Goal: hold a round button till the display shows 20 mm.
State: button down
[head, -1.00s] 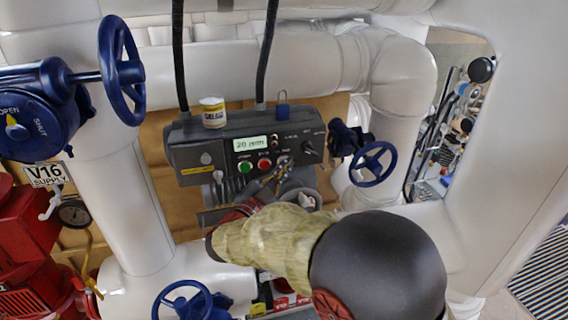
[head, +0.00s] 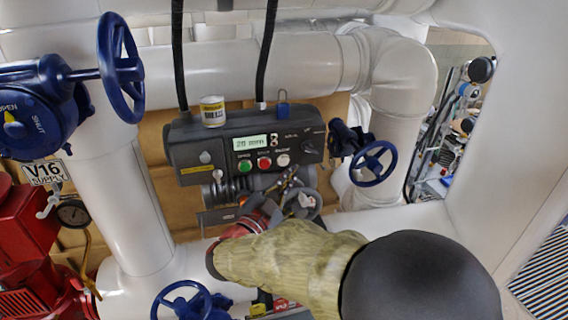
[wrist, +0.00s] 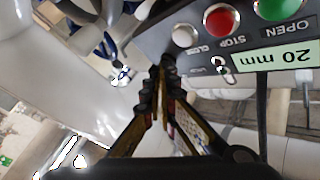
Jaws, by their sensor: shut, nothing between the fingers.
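The dark control box (head: 182,156) carries a lit display (head: 250,143) that reads 20 mm. Below it sit a green button (head: 245,166), a red button (head: 264,163) and a pale button (head: 284,160). In the wrist view, upside down, the green button (wrist: 277,8) is labelled OPEN, the red button (wrist: 221,20) STOP and the pale button (wrist: 185,36) CLOSE. The display (wrist: 275,57) there also reads 20 mm. My gripper (head: 292,172) is shut and empty, just below the pale button. In the wrist view my gripper's fingertips (wrist: 161,70) are apart from the pale button.
A rotary knob (head: 309,147) sits right of the buttons. Blue handwheels (head: 373,163) and white pipes (head: 140,200) surround the space.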

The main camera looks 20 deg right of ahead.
jog(key=shift+s, duration=0.95)
